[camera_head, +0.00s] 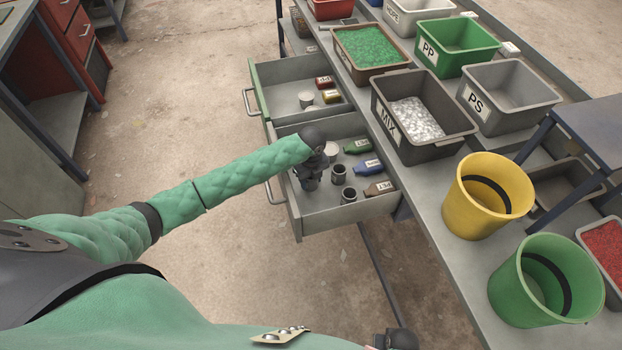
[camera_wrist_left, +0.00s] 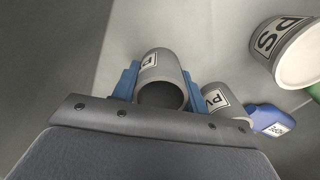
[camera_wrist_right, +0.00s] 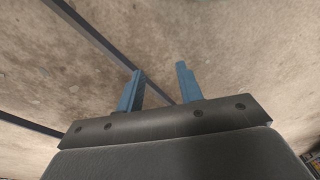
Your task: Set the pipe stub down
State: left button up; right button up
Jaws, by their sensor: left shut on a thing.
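My left gripper (camera_head: 310,180) is over the near open drawer (camera_head: 322,221), pointing down. In the left wrist view its blue fingers are shut on a grey pipe stub (camera_wrist_left: 165,65) with a white label, one on each side of it. In the head view the gripper mostly hides this stub. I cannot tell whether it touches the drawer floor. A second grey pipe stub (camera_wrist_left: 222,98), labelled PV-something, lies just right of it; two grey stubs (camera_head: 338,174) (camera_head: 348,194) show in the drawer. My right gripper (camera_wrist_right: 158,88) is open and empty above the concrete floor.
The drawer also holds a white PS cup (camera_wrist_left: 290,50), a green bottle (camera_head: 357,146), a blue bottle (camera_head: 368,166) and a brown bottle (camera_head: 380,188). A second open drawer (camera_head: 262,92) is behind. The bench carries a MIX bin (camera_head: 425,150) and a yellow bucket (camera_head: 470,215).

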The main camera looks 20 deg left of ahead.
pick_arm(q)
jog(key=o, duration=1)
jog(key=shift+r, duration=0.25)
notch_tip(320, 180, up, 12)
jog(key=shift+f+b, duration=0.1)
jog(key=shift+b, duration=1.1)
pick_arm(e)
notch_tip(320, 180, up, 10)
jog(key=w+a, duration=0.1)
jog(key=w, duration=0.1)
jog(key=shift+w+a+f, duration=0.2)
jog(key=shift+f, duration=0.1)
